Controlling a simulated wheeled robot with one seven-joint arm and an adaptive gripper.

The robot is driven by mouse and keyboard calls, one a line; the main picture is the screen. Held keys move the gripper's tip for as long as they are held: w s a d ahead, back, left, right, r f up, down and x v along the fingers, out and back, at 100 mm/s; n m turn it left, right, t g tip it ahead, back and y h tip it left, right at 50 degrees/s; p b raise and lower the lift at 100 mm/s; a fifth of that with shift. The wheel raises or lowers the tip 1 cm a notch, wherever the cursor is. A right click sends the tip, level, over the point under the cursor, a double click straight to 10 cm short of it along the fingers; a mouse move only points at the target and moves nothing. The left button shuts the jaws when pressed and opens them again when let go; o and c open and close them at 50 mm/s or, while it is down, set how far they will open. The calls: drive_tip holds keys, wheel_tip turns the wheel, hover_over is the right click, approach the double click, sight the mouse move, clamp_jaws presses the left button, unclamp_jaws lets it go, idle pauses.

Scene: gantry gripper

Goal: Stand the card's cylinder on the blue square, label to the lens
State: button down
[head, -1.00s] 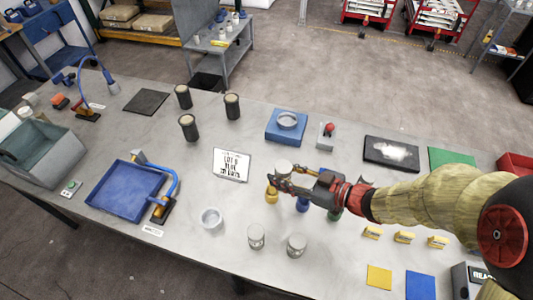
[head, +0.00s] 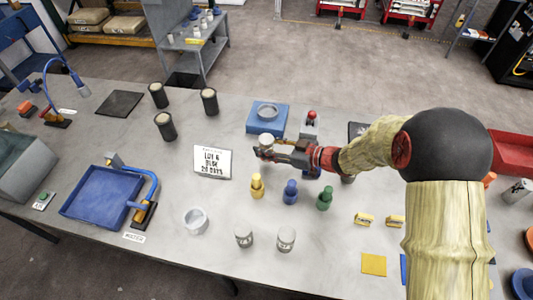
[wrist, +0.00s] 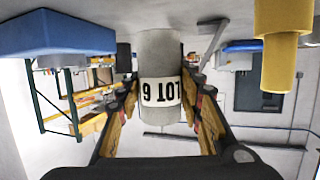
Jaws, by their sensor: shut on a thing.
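My gripper (head: 268,152) is shut on a grey concrete cylinder (head: 266,140) and holds it above the table, right of the white card (head: 212,161). In the wrist view the cylinder (wrist: 160,60) sits between the fingers, its white label facing the camera and reading "LOT 6" upside down. The card's text looks like "LOT 6 BLUE 28 DAYS". The blue square (head: 403,268) lies at the table's front right, mostly hidden behind my arm. A yellow square (head: 373,264) lies beside it.
Two labelled cylinders (head: 286,239) and a pale ring-shaped cup (head: 196,221) stand near the front. Yellow, blue (head: 290,192) and green pegs stand in a row below my gripper. Small yellow blocks (head: 363,219) lie behind the yellow square.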

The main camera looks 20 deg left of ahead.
drive_tip(key=shift+w+a+f, duration=0.1)
drive_tip(key=shift+w+f, duration=0.1)
drive_tip(key=shift+w+f+b, duration=0.2)
drive_tip(key=shift+f+b, duration=0.55)
drive_tip(key=shift+f, duration=0.95)
drive_tip(key=shift+f, duration=0.2)
drive_tip(key=c, duration=1.2)
unclamp_jaws()
